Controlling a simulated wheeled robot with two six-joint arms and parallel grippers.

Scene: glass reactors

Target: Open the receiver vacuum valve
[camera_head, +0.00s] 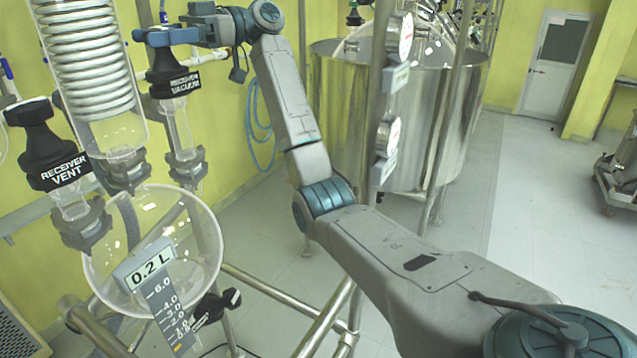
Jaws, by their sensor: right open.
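The receiver vacuum valve (172,82) is a black knob with a white "RECEIVER VACUUM" label, on a glass stem at the upper left. My right gripper (150,36) reaches in from the right and is at the top of this knob. Its blue fingers are open and lie level across the knob's upper end. They overlap the knob in the picture; I cannot tell whether they touch it. The far finger is partly hidden. My left gripper is not in view.
The receiver vent valve (50,160), a similar black knob, stands at the left. A glass coil condenser (88,60) rises between the two valves, above the round receiver flask (190,225) marked 0.2 L. A steel tank (340,100) stands behind my right arm.

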